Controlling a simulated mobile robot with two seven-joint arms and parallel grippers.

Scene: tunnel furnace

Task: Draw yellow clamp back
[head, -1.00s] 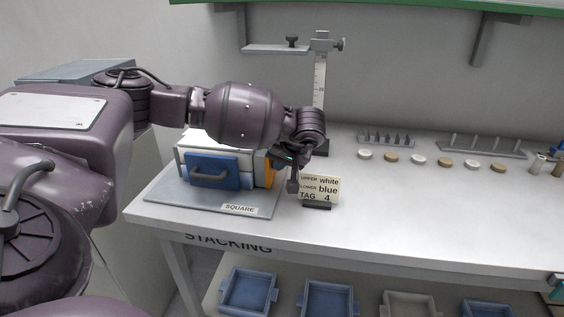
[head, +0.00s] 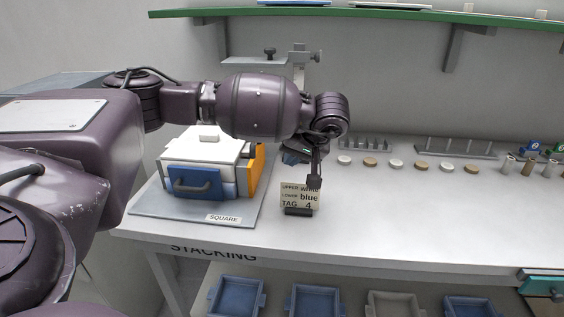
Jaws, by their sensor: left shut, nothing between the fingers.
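The yellow clamp (head: 250,173) is an orange-yellow upright plate at the right side of a white box (head: 205,150) with a blue handled front (head: 196,184). The box stands on a grey board (head: 160,205) labelled SQUARE. A dark knob-like part shows at the clamp's top right. My left gripper (head: 314,183) is shut and empty, pointing down to the right of the clamp and apart from it. It covers part of the tag card (head: 300,197). My arm hides some space behind the box. My right gripper is not in view.
A height gauge (head: 300,68) stands behind my left arm. Small white and brown discs (head: 395,163) and pegged racks (head: 455,147) line the back right. The table's front right (head: 420,220) is clear. Blue and grey bins (head: 315,300) sit below.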

